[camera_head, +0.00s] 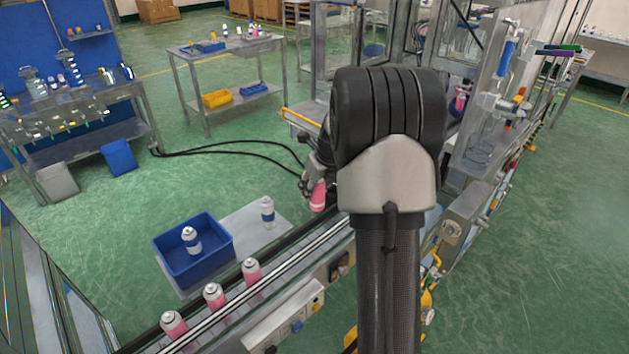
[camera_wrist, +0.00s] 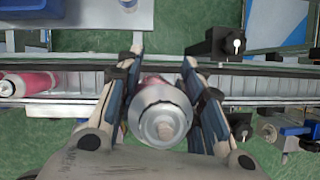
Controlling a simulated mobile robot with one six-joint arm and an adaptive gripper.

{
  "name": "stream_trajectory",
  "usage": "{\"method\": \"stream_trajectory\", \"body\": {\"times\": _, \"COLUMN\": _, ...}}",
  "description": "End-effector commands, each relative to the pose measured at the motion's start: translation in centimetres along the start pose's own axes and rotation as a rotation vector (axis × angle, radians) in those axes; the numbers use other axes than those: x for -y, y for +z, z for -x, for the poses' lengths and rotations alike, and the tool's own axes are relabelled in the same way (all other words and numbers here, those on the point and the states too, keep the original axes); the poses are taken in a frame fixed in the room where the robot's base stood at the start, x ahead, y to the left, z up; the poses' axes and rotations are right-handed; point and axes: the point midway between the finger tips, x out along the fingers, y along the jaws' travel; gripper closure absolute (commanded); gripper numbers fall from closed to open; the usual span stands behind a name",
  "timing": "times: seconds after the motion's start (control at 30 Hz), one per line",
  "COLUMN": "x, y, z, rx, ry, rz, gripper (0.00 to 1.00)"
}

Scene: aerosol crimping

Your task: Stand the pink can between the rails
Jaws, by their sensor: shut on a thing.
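My gripper (camera_head: 312,186) is shut on the pink can (camera_head: 318,197), which has a silver-white top. In the wrist view my gripper (camera_wrist: 160,80) has one finger on each side of the can (camera_wrist: 160,120), whose domed top and pale tip face the camera. The can looks a little tilted in the head view. The rails (camera_head: 300,247) run diagonally along the conveyor, and they cross the wrist view behind the can (camera_wrist: 75,98). The can's base is hidden, so I cannot tell whether it touches the conveyor.
Several pink cans (camera_head: 214,296) stand in a row at the conveyor's near end; one pink can (camera_wrist: 30,83) shows left in the wrist view. A blue bin (camera_head: 195,262) holds a blue-and-white can, and another such can (camera_head: 267,213) stands beside it. A caged machine (camera_head: 345,45) stands behind my arm.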

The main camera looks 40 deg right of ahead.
Motion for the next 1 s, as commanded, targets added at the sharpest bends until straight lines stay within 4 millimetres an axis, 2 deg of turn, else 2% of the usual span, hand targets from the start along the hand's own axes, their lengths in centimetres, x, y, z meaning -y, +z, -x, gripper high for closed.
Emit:
{"method": "stream_trajectory", "body": {"times": 0.37, "x": 0.0, "y": -0.4, "z": -1.0, "rx": 0.0, "ry": -0.002, "rz": -0.004, "gripper": 0.92}}
{"method": "stream_trajectory", "body": {"times": 1.0, "x": 0.0, "y": -2.3, "z": -5.2, "rx": 0.001, "ry": -0.002, "rz": -0.004, "gripper": 0.92}}
